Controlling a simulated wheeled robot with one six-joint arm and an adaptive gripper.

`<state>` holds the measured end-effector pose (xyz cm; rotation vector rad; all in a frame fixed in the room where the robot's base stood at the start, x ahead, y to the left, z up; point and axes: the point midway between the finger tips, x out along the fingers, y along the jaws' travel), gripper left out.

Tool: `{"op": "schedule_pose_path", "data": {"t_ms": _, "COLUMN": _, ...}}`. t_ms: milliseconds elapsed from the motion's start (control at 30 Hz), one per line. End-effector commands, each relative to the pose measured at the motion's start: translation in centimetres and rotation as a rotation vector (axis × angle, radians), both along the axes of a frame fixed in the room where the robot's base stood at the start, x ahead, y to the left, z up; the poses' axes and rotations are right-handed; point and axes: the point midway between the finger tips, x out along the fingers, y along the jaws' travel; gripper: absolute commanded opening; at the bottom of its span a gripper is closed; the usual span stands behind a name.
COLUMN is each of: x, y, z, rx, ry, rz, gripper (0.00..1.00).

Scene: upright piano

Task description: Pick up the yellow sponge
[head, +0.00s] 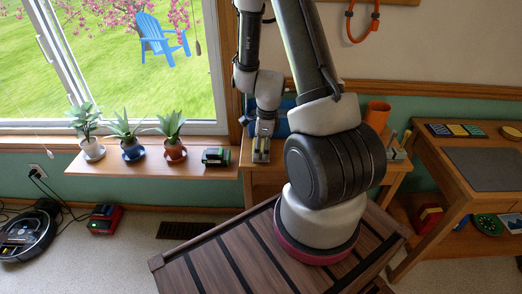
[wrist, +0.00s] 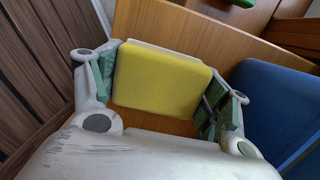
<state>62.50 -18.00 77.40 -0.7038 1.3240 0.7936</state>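The yellow sponge (wrist: 160,82) lies between the two fingers of my gripper (wrist: 164,84) in the wrist view. It has a flat yellow face and a pale layer along its far edge. One green-padded finger is close against its left side and the other against its right side. I cannot tell whether the pads press on it. In the head view my gripper (head: 261,150) points down at the left end of the wooden table (head: 248,192), and the sponge is hard to make out there.
A blue object (wrist: 275,105) stands close to the right finger. An orange cup (head: 377,113) stands farther right on the table. A windowsill shelf (head: 110,165) at left holds several potted plants and a green-and-black item (head: 216,157). A second desk (head: 470,150) stands at right.

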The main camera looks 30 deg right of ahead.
Motion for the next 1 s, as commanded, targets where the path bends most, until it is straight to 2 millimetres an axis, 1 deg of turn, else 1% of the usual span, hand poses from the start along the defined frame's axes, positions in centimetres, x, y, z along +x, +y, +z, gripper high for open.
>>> {"op": "schedule_pose_path", "data": {"t_ms": 67, "x": 0.0, "y": 0.0, "z": 0.0, "rx": 0.0, "ry": 0.0, "rz": 0.0, "gripper": 0.6}}
{"op": "schedule_pose_path", "data": {"t_ms": 100, "x": 0.0, "y": 0.0, "z": 0.0, "rx": 0.0, "ry": 0.0, "rz": 0.0, "gripper": 0.57}}
{"op": "schedule_pose_path", "data": {"t_ms": 300, "x": 0.0, "y": 0.0, "z": 0.1, "rx": 0.0, "ry": 0.0, "rz": 0.0, "gripper": 0.57}}
{"op": "schedule_pose_path", "data": {"t_ms": 467, "x": 0.0, "y": 0.0, "z": 0.9, "rx": 0.001, "ry": -0.001, "rz": 0.002, "gripper": 0.57}}
{"op": "schedule_pose_path", "data": {"t_ms": 567, "x": 0.0, "y": 0.0, "z": 2.3, "rx": 0.0, "ry": -0.003, "rz": 0.003, "gripper": 0.57}}
{"op": "schedule_pose_path", "data": {"t_ms": 800, "x": 0.1, "y": 0.0, "z": 7.2, "rx": -0.001, "ry": -0.005, "rz": 0.002, "gripper": 0.57}}
{"op": "schedule_pose_path", "data": {"t_ms": 900, "x": 0.0, "y": 0.0, "z": 8.7, "rx": 0.0, "ry": -0.002, "rz": 0.001, "gripper": 0.57}}
{"op": "schedule_pose_path", "data": {"t_ms": 1000, "x": 0.0, "y": 0.0, "z": 9.6, "rx": -0.001, "ry": -0.001, "rz": 0.001, "gripper": 0.57}}
